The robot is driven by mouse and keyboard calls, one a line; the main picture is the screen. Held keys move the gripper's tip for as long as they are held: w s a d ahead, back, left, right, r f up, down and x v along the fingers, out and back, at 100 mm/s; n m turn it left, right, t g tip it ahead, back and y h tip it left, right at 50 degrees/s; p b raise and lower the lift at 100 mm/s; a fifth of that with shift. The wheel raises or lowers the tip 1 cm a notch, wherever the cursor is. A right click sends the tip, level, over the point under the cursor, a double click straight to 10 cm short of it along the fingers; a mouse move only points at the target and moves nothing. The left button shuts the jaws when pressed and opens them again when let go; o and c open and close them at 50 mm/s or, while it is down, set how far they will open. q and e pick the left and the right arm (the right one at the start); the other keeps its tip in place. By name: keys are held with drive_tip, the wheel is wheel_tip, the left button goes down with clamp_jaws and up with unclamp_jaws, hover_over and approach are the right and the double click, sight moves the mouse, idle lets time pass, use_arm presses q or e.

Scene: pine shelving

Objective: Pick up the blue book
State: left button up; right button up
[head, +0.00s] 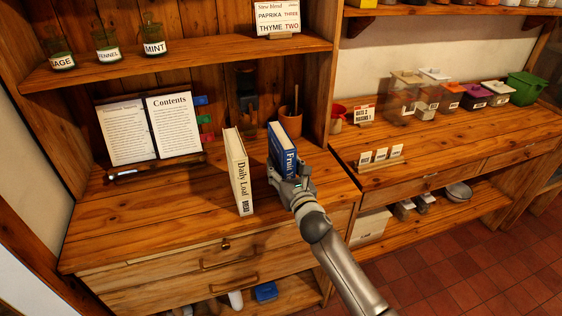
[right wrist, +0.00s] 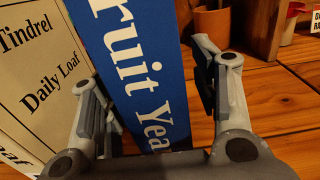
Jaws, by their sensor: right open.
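The blue book (head: 284,146) stands upright on the wooden counter, its spine with white lettering facing me. In the right wrist view the blue book (right wrist: 143,70) stands between the two open fingers. My right gripper (head: 289,182) is at the book's near side, with its lower front part hidden behind the gripper. In the right wrist view the fingers (right wrist: 160,100) are spread on either side of the spine, with a visible gap on the right. My left gripper is not in view.
A cream book, Daily Loaf (head: 238,172), stands upright just left of the blue book. An open book on a stand (head: 150,130) is further left. A brown cup with a utensil (head: 291,120) stands behind. Bare counter lies at the front left.

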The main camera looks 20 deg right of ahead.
drive_tip(key=shift+w, duration=0.5)
drive_tip(key=shift+c, duration=0.2)
clamp_jaws()
drive_tip(key=shift+r, duration=0.15)
